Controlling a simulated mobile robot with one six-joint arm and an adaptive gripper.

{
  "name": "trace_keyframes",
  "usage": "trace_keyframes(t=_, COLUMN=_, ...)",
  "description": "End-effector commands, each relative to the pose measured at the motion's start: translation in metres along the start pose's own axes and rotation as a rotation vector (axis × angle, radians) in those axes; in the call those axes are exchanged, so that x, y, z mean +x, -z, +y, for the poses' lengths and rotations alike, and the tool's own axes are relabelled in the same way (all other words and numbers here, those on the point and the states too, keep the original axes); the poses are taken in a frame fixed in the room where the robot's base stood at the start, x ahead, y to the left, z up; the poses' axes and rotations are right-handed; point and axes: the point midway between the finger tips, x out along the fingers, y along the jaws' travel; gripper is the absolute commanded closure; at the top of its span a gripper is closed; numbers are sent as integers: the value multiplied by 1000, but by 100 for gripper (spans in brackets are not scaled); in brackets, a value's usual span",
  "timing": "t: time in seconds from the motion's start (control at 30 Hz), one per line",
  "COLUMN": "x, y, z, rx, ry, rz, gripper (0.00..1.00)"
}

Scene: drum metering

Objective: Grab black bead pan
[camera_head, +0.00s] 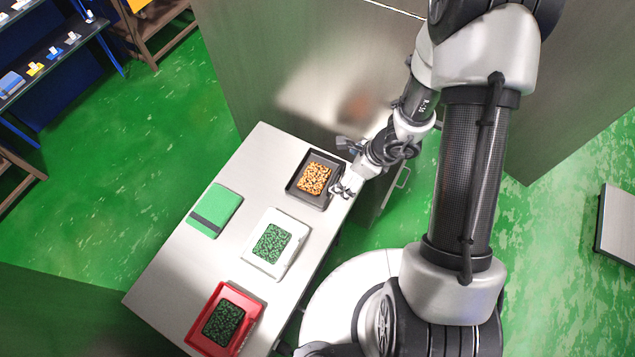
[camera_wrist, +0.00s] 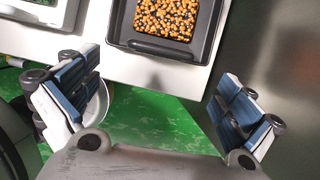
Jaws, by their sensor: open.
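The black bead pan (camera_head: 319,204) sits at the far end of the pale table and holds orange and dark beads (camera_head: 314,178). Its near wall and rim show at the top of the wrist view (camera_wrist: 206,50), where its far part is cut off. My gripper (camera_head: 343,168) is at the pan's right side in the head view, partly covering that edge. In the wrist view my gripper (camera_wrist: 160,108) has its two fingers wide apart, with nothing between them. The pan's near rim lies beyond the fingertips; I cannot tell the exact height gap.
A white pan (camera_head: 252,260) with green beads and a red pan (camera_head: 196,338) with dark green beads stand nearer on the table (camera_head: 183,270). A green case with a dark band (camera_head: 217,205) lies at the left edge. A metal panel (camera_head: 290,70) stands behind the table.

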Motion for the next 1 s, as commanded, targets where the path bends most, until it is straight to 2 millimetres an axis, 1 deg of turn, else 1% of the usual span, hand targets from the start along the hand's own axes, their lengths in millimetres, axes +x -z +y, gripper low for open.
trace_keyframes(t=0.03, x=13, y=1, z=0, rx=-2, ry=-1, rz=0, gripper=0)
trace_keyframes(t=0.1, x=21, y=0, z=0, rx=-2, ry=-1, rz=0, gripper=0)
trace_keyframes(t=0.37, x=38, y=0, z=0, rx=-2, ry=0, rz=-1, gripper=0)
trace_keyframes(t=0.5, x=62, y=-1, z=1, rx=-3, ry=-1, rz=0, gripper=0)
trace_keyframes(t=0.6, x=75, y=-1, z=1, rx=-2, ry=0, rz=0, gripper=0)
trace_keyframes(t=0.73, x=82, y=-1, z=1, rx=-2, ry=1, rz=0, gripper=0)
trace_keyframes(t=0.93, x=81, y=-2, z=0, rx=-2, ry=1, rz=0, gripper=0)
trace_keyframes(t=1.0, x=81, y=-2, z=0, rx=-2, ry=1, rz=0, gripper=4)
